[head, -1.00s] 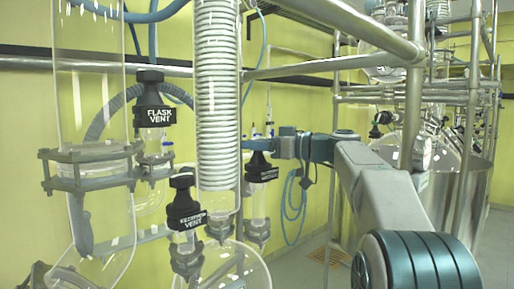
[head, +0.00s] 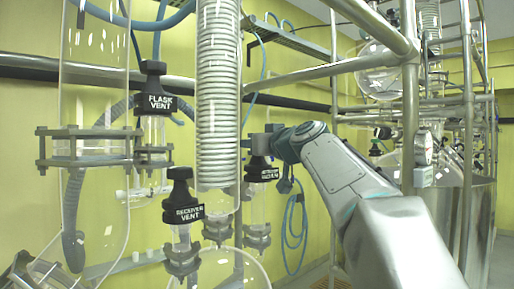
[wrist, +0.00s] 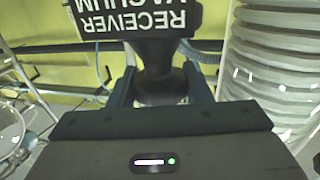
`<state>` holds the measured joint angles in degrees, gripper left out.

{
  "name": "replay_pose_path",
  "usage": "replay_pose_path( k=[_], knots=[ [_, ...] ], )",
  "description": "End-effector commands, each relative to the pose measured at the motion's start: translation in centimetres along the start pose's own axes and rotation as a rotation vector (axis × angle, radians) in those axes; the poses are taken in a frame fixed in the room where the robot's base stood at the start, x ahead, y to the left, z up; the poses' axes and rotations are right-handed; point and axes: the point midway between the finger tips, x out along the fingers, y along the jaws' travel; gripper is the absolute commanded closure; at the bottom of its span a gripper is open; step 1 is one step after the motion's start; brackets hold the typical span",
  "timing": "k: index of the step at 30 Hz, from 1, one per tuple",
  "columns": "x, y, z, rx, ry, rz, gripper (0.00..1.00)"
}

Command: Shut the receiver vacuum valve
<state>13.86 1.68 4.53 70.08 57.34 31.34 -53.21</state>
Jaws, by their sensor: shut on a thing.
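The receiver vacuum valve (head: 262,174) has a black knob with a white-lettered label and sits atop a clear glass neck, right of the coiled glass column. In the wrist view its label (wrist: 135,17) reads upside down, close to the camera. My gripper (wrist: 161,84) has one blue finger on each side of the dark valve part below the label and is shut on it. In the head view my gripper (head: 270,146) reaches the valve from the right and hides part of its top. The handle's exact turn cannot be told.
The receiver vent valve (head: 183,208) and the flask vent valve (head: 153,102) stand to the left. The coiled glass column (head: 217,95) is close beside my gripper. Metal rails (head: 330,68) cross above my arm. A blue hose (head: 293,220) hangs on the wall behind.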

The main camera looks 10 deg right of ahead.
Motion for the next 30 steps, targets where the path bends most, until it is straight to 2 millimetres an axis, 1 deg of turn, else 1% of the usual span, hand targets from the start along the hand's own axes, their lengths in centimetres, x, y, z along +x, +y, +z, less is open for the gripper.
replay_pose_path(
  k=[12,29,30],
  knots=[
    [0.0,-0.06,-0.09,-0.001,-0.001,0.111,0.78],
    [0.02,-0.06,0.0,0.0,-0.001,0.125,0.78],
    [0.02,-0.06,0.0,0.0,-0.001,0.125,0.46]
  ],
)
